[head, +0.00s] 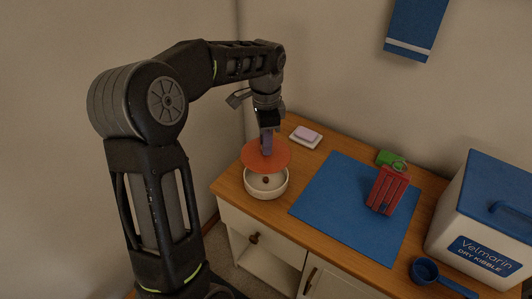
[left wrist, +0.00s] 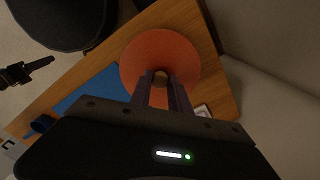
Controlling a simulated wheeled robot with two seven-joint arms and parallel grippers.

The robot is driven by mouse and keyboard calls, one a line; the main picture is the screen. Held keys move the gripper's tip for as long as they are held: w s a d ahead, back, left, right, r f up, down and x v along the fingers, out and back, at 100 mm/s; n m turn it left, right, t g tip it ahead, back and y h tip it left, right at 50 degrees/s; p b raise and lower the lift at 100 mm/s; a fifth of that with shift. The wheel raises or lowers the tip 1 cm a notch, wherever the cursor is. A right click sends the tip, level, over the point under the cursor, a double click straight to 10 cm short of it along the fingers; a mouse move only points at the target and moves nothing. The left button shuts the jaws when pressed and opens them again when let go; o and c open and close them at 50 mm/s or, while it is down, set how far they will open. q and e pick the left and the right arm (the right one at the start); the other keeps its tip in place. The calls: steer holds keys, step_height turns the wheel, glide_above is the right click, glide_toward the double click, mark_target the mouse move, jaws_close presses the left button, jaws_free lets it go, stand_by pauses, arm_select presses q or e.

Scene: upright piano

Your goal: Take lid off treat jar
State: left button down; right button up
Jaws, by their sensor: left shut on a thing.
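The orange round lid (head: 262,150) is above a white bowl-like vessel (head: 266,191) with a small brown thing inside, at the left end of the wooden counter. My left gripper (head: 266,148) points down and is shut on the lid's brown knob, seen between the fingers in the left wrist view (left wrist: 160,78). The lid (left wrist: 160,50) looks roughly level. It hides the far part of the vessel, and I cannot tell how big the gap between them is. My right gripper is outside the head view; a dark shape at the left of the wrist view may be part of my right arm.
A blue mat (head: 340,200) lies mid-counter with a red ridged container (head: 387,190) on it. A green item (head: 390,158) is behind. A white kibble bin (head: 480,225) and blue scoop (head: 430,272) are at right. A pale block on a dish (head: 305,136) sits behind the lid.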

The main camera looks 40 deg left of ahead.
arm_select(q)
step_height(320, 180, up, 2)
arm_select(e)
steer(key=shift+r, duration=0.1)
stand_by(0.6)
